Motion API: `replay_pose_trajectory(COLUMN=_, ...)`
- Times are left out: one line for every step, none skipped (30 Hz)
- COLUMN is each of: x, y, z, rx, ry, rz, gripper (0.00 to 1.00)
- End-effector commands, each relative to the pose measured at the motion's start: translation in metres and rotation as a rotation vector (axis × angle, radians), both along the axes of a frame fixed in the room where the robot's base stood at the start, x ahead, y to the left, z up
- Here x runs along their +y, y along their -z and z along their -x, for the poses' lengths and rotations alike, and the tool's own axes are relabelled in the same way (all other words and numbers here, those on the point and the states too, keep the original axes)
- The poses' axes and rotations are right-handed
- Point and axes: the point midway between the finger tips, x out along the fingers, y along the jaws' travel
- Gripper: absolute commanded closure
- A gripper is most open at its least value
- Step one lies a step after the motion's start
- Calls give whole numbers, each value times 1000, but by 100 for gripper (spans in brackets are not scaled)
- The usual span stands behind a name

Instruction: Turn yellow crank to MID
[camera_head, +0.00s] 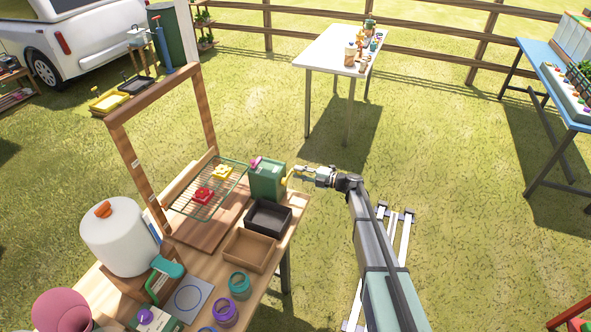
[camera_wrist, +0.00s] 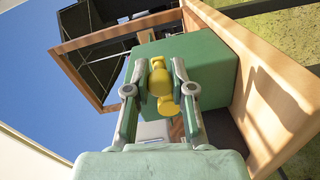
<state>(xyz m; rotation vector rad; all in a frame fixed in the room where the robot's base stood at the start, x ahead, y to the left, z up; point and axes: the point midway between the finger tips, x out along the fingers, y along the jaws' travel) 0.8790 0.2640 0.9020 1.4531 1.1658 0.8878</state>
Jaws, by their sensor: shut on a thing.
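The green box (camera_head: 267,181) stands at the far right corner of the wooden bench, with a pink part on top. Its yellow crank (camera_head: 287,181) is on the side facing my arm. My gripper (camera_head: 297,173) reaches it from the right. In the wrist view the green box (camera_wrist: 205,65) fills the middle, and my gripper (camera_wrist: 160,72) has a finger on each side of the yellow crank (camera_wrist: 159,82), shut on it. The fingers hide part of the crank. No MID mark can be read in either view.
A black tray (camera_head: 268,217) and a brown tray (camera_head: 250,250) sit close in front of the box. A wire rack (camera_head: 212,190) with red and yellow pieces is to its left, beneath a wooden frame (camera_head: 122,140). Open grass lies right of the bench.

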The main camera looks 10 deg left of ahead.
Motion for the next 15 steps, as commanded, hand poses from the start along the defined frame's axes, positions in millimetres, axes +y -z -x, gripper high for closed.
replay_pose_trajectory(x=-3, y=3, z=0, rx=11, ry=5, rz=0, gripper=100)
replay_pose_trajectory(x=-5, y=4, z=-1, rx=17, ry=6, rz=-1, gripper=100)
replay_pose_trajectory(x=-7, y=4, z=-1, rx=22, ry=9, rz=-3, gripper=100)
replay_pose_trajectory(x=-8, y=5, z=-1, rx=25, ry=10, rz=-4, gripper=100)
replay_pose_trajectory(x=-9, y=5, z=-1, rx=28, ry=10, rz=-5, gripper=100)
replay_pose_trajectory(x=-9, y=5, z=-1, rx=31, ry=11, rz=-5, gripper=100)
replay_pose_trajectory(x=-10, y=5, z=-1, rx=32, ry=11, rz=-5, gripper=100)
replay_pose_trajectory(x=-10, y=6, z=-1, rx=34, ry=11, rz=-6, gripper=100)
replay_pose_trajectory(x=-10, y=6, z=-1, rx=34, ry=11, rz=-6, gripper=100)
replay_pose_trajectory(x=-10, y=6, z=-1, rx=34, ry=11, rz=-6, gripper=100)
replay_pose_trajectory(x=-10, y=6, z=-1, rx=34, ry=11, rz=-6, gripper=100)
replay_pose_trajectory(x=-10, y=6, z=-1, rx=34, ry=11, rz=-5, gripper=100)
replay_pose_trajectory(x=-10, y=6, z=-1, rx=34, ry=11, rz=-5, gripper=100)
replay_pose_trajectory(x=-10, y=6, z=0, rx=34, ry=11, rz=-5, gripper=100)
replay_pose_trajectory(x=-10, y=6, z=0, rx=33, ry=10, rz=-5, gripper=100)
